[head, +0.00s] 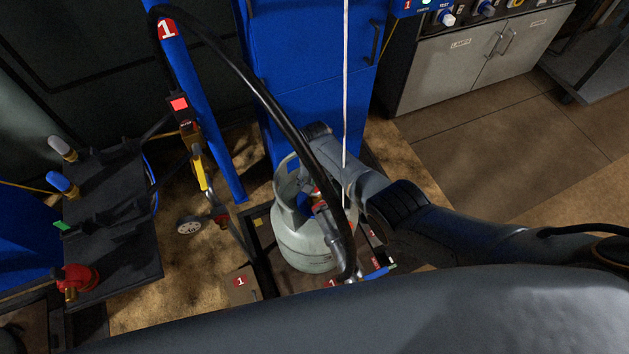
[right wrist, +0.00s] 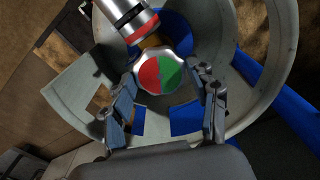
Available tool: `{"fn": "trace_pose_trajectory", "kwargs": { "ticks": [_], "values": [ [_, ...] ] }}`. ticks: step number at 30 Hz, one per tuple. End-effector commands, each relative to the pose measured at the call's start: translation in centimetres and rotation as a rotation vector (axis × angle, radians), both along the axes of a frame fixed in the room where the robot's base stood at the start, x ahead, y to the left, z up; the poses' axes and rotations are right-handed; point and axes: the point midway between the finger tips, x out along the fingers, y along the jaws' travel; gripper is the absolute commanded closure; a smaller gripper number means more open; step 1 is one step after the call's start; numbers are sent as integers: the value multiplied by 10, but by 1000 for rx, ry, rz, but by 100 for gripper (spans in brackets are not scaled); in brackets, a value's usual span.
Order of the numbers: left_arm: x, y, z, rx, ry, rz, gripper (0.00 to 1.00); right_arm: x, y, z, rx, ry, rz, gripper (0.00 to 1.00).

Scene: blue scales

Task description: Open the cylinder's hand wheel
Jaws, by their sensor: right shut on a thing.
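My right gripper (right wrist: 162,84) is shut on the hand wheel, one finger on each side. In the head view my right arm reaches in from the right over the cylinder and hides the wheel and fingers. A metal coupling with a red ring (right wrist: 128,22) sits right by the wheel. My left gripper is out of view.
A black hose (head: 262,92) runs from the blue post (head: 205,120) to the cylinder top, close to my right arm. A blue column (head: 305,70) stands behind. A black shelf with valves (head: 110,245) is at left; grey cabinets (head: 480,60) are at back right.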

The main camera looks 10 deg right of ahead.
Motion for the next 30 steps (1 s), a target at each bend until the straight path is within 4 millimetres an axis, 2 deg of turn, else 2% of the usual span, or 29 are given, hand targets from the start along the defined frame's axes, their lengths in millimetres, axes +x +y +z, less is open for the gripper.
{"fn": "trace_pose_trajectory", "kwargs": {
  "ticks": [30],
  "values": [
    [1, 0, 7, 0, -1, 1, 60, 1, 1, 0, -1, -2, 965, 72]
  ]
}}
